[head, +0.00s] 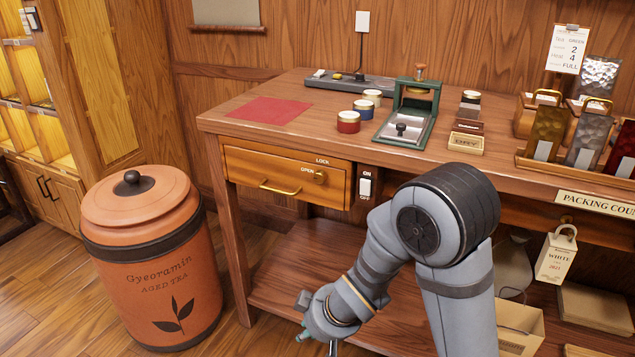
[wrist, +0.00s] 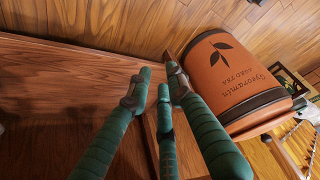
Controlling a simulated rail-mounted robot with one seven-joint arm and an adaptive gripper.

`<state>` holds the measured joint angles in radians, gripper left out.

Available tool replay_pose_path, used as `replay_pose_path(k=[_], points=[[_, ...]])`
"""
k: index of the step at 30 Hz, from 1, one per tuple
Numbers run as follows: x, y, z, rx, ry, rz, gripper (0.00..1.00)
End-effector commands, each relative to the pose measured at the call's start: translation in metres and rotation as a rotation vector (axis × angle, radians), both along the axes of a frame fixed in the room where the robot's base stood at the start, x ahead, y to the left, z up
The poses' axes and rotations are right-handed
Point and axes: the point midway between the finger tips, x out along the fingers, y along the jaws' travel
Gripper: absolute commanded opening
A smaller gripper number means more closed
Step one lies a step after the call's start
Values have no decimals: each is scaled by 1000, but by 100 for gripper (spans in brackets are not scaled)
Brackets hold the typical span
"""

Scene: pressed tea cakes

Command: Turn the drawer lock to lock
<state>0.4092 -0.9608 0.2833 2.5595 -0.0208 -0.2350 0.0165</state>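The wooden drawer (head: 240,168) is under the left part of the counter and looks shut, with a brass bar handle. Its small brass lock knob (head: 320,177) is on the right of the drawer front. "LOCK" is printed above it and "OPEN" to its upper left; I cannot tell which way the knob points. My gripper is low in front of the counter, below the drawer, mostly cut off by the bottom edge of the head view. In the wrist view my gripper (wrist: 156,86) has green ribbed fingers with tips apart and nothing between them. The knob is not visible there.
A large terracotta tea jar (head: 150,255) stands on the floor left of the counter. An ON/OFF switch (head: 366,187) is just right of the drawer. A lower shelf (head: 285,262) runs beneath. Jars, a green press (head: 410,110) and a red mat (head: 268,110) are on top.

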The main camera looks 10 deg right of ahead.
Motion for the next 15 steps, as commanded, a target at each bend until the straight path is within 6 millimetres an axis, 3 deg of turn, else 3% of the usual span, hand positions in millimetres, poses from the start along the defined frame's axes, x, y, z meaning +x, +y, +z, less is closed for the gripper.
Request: replay_pose_path(k=[1, 6, 9, 11, 13, 15], points=[[-10, 36, -9, 0, 0, 79, 24], [-41, 158, -11, -18, -73, 467, 34], [-61, 182, -19, -117, -85, 676, 40], [-67, 185, -24, -208, -97, 788, 42], [-63, 181, -27, -342, -125, 910, 42], [-46, 169, -25, -509, -169, 1011, 42]])
